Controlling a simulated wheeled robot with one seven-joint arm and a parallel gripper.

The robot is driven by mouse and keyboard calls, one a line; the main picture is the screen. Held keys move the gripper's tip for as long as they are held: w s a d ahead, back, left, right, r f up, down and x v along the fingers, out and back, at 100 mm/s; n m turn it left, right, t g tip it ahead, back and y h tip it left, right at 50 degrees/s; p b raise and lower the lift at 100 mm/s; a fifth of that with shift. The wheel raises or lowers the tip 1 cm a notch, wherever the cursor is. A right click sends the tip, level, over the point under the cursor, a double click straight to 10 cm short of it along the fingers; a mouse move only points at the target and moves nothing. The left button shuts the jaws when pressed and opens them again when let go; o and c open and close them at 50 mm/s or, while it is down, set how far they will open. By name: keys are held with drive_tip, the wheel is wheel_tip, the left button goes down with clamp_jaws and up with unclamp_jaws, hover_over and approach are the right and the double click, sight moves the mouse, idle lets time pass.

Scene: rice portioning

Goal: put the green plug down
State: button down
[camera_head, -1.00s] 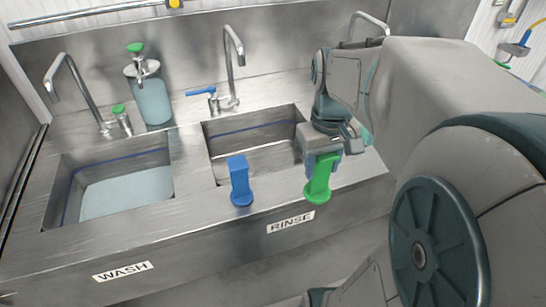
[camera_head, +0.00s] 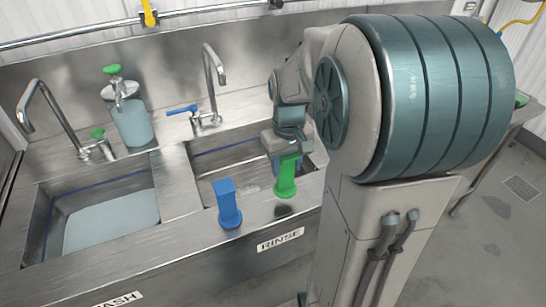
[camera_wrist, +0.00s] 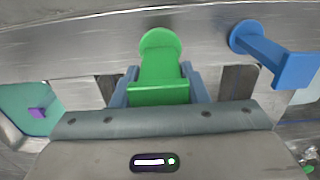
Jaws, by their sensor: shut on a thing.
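The green plug (camera_head: 286,177) is upright at the front ledge of the rinse sink, with its round disc end lowest. It also shows in the wrist view (camera_wrist: 160,62), its block end between my fingers. My gripper (camera_wrist: 158,90) is shut on that block, one blue-grey finger on each side. In the head view my gripper (camera_head: 287,150) is partly hidden behind the plug. I cannot tell if the disc touches the ledge. The blue plug (camera_head: 228,203) stands upright on the ledge to the left, apart from the green one; it also shows in the wrist view (camera_wrist: 284,60).
The rinse sink (camera_head: 205,168) opens just behind the plugs. The wash sink (camera_head: 110,215) at left holds bluish water. Faucets and a soap bottle (camera_head: 131,122) stand along the back. The front ledge left of the blue plug is clear.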

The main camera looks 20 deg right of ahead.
sight(285, 175)
drive_tip(key=shift+w+f, duration=0.35)
drive_tip(key=shift+w, duration=0.05)
drive_tip(key=shift+f, duration=1.9)
drive_tip(key=shift+f, duration=0.2)
drive_tip(key=c, duration=0.8)
unclamp_jaws()
drive_tip(key=shift+c, duration=0.2)
drive_tip(key=shift+r, duration=0.1)
